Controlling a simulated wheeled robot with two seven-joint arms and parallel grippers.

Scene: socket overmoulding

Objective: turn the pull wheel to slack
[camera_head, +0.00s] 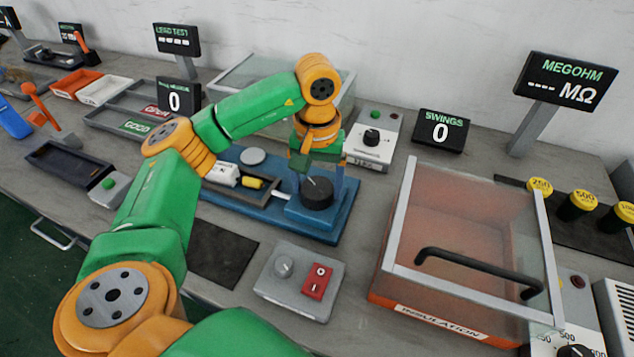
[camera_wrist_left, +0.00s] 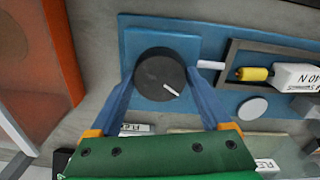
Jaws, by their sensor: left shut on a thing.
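The pull wheel (camera_head: 317,193) is a dark round knob on a blue block at the right end of the blue fixture (camera_head: 340,225). In the left wrist view the wheel (camera_wrist_left: 158,72) has a white pointer line that points toward the lower right. My left gripper (camera_head: 319,182) reaches down over it from above. In the left wrist view its two blue fingers (camera_wrist_left: 160,85) stand on either side of the wheel, shut on it. A white rod (camera_wrist_left: 211,65) leads from the block to a yellow piece (camera_wrist_left: 256,74) in the dark frame. My right gripper is not in view.
A grey box with a knob and red switch (camera_head: 302,280) stands in front of the fixture. A clear-lidded insulation box (camera_head: 440,310) with a black handle is on the right. A swings display (camera_head: 441,131) reads 0. A dark mat (camera_head: 222,253) lies bare at front left.

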